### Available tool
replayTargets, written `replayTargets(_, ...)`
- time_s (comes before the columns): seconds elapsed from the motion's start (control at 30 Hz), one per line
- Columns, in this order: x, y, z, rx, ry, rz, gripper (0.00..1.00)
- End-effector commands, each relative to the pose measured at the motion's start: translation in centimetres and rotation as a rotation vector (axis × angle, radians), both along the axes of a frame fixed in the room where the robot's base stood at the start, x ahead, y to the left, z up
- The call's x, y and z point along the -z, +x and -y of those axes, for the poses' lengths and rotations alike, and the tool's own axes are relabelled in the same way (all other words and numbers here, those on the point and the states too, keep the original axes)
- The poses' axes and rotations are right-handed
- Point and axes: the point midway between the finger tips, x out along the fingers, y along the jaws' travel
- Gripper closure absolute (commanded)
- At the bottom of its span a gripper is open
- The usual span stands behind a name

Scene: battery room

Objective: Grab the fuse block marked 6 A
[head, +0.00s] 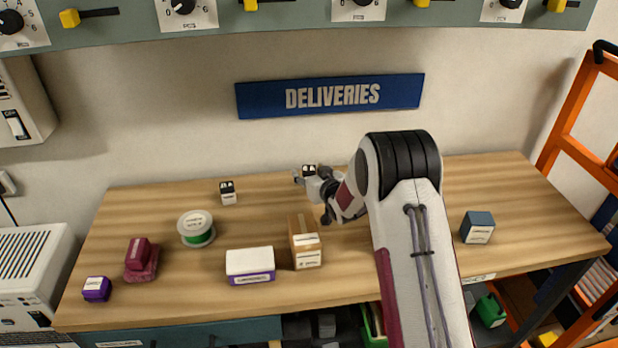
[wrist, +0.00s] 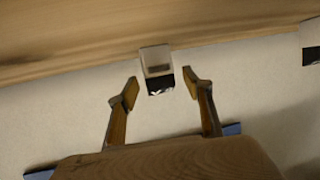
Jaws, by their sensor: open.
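A small block with a white body and black top (head: 309,171) stands near the back of the wooden table, just beyond my gripper (head: 313,188). In the wrist view the picture is upside down, and this block (wrist: 157,68) appears between and slightly ahead of my two open fingertips. I see no finger closed on it. A similar black-and-white block (head: 228,192) stands farther left on the table; part of a dark-and-white block shows at the right edge of the wrist view (wrist: 311,55). The markings on both blocks are too small to read, so I cannot tell which is 6 A.
On the table (head: 140,210) are a green spool (head: 197,230), a maroon item (head: 140,260), a purple box (head: 97,289), a white-and-purple box (head: 250,265), a tan box (head: 304,243) and a blue box (head: 477,227). A wall with a DELIVERIES sign (head: 331,95) rises behind.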

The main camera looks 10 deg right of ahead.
Motion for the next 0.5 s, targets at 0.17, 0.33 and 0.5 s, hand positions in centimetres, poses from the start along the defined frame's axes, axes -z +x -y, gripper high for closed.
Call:
replayTargets(0.17,0.29,0.62,-0.12,0.0,0.0,-0.001,0.5)
replayTargets(0.33,0.3,0.66,-0.13,0.0,0.0,-0.001,0.5)
replayTargets(0.5,0.28,0.65,-0.13,0.0,0.0,-0.001,0.5)
